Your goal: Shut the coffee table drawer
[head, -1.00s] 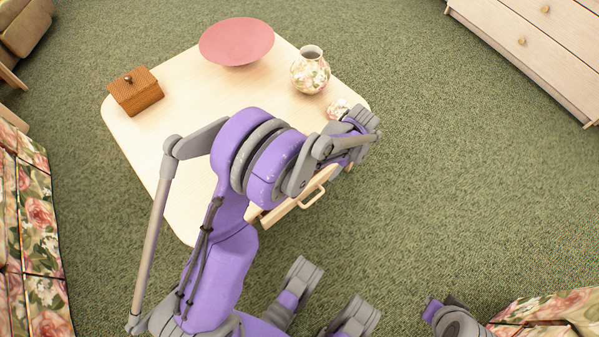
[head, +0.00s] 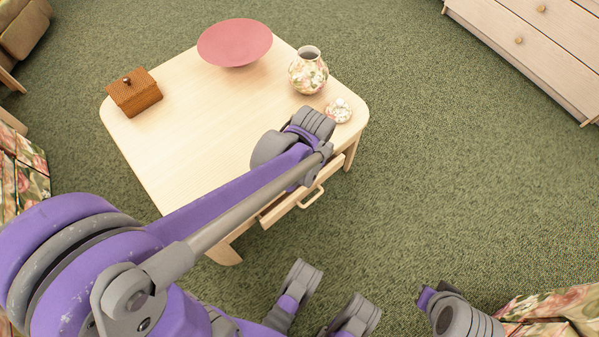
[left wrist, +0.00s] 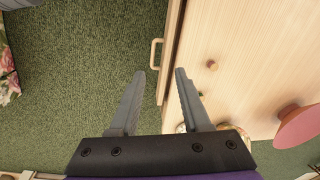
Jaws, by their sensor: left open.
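The coffee table (head: 190,110) has a pale wood top. Its drawer (head: 290,203) is on the near right side and stands slightly out, with a dark gap behind its front. The drawer's looped handle (head: 311,198) also shows in the left wrist view (left wrist: 153,54). My left gripper (left wrist: 160,73) is open and empty. In that view its fingertips are near the drawer front, with the handle just beyond and between them; I see no contact. In the head view my left wrist hides the fingers and part of the table edge. My right gripper is not clearly seen.
On the table are a pink bowl (head: 235,42), a floral vase (head: 308,70), a small floral piece (head: 339,110) and a wicker box (head: 134,91). A pale dresser (head: 540,45) stands at the upper right. Green carpet right of the table is clear.

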